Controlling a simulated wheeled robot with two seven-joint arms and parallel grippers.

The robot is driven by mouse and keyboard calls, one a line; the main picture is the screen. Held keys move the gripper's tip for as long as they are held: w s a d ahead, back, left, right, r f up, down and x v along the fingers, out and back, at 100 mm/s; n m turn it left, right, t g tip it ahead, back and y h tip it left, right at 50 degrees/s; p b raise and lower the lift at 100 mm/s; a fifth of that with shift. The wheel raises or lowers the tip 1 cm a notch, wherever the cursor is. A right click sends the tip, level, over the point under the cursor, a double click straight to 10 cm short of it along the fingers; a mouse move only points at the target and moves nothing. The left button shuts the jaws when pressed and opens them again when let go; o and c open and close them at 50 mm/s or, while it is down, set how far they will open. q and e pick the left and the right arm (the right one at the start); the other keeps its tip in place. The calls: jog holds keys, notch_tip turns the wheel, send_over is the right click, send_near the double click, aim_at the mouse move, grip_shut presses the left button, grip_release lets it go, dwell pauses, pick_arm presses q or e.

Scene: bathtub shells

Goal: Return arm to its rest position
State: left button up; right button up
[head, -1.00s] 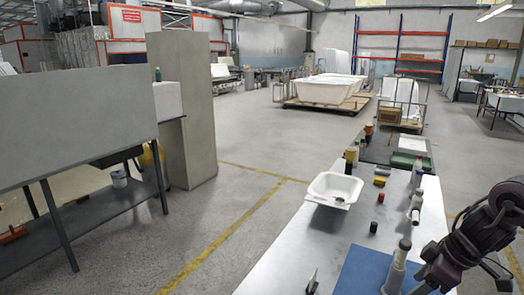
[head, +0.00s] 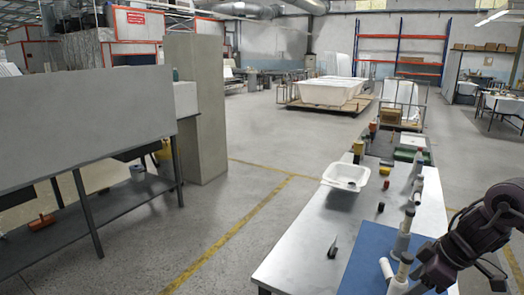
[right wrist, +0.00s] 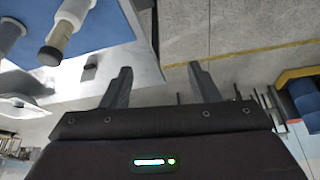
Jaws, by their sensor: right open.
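My right arm (head: 480,225) comes in from the right edge in the head view, dark and bent, beside the right edge of the workbench. Its gripper shows in the right wrist view (right wrist: 161,82) with two dark fingers spread apart and nothing between them. Beyond the fingers, the wrist view shows bare floor and the bench edge. My left arm and gripper are not in view.
The grey workbench (head: 300,252) bears a blue mat (head: 366,262), a white tray (head: 345,176), a standing white-and-grey bottle (head: 402,238), a second white bottle near the arm (head: 398,282), and small containers. Open floor (head: 235,215) lies between.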

jog(key=w+a+f+t+y, duration=0.1)
jog(key=w+a+f+y, duration=0.1)
jog(key=w+a+f, duration=0.5)
jog(key=w+a+f+t+y, duration=0.1)
jog(key=w+a+f, duration=0.25)
jog(key=f, duration=0.75)
jog(key=s+a+f+m+t, duration=0.1)
jog(key=s+f, duration=0.1)
jog(key=f, duration=0.7)
jog(key=s+a+f+m+t, duration=0.1)
jog(key=s+f, duration=0.1)
jog(key=f, duration=0.7)
jog(key=s+d+f+m+g+h, duration=0.1)
jog(key=s+f+m+g+h, duration=0.1)
jog(key=s+f, duration=1.15)
jog(key=s+d+f+m+g+h, duration=0.1)
jog(key=s+f+m+h, duration=0.15)
jog(key=s+f, duration=1.05)
jog(key=s+a+f+g+h, duration=0.1)
jog(key=s+g+h, duration=0.1)
jog(key=s, duration=1.8)
jog(key=shift+s+f+m+g+b, duration=0.35)
jog(key=shift+f+g+b, duration=0.1)
jog(key=shift+g, duration=0.15)
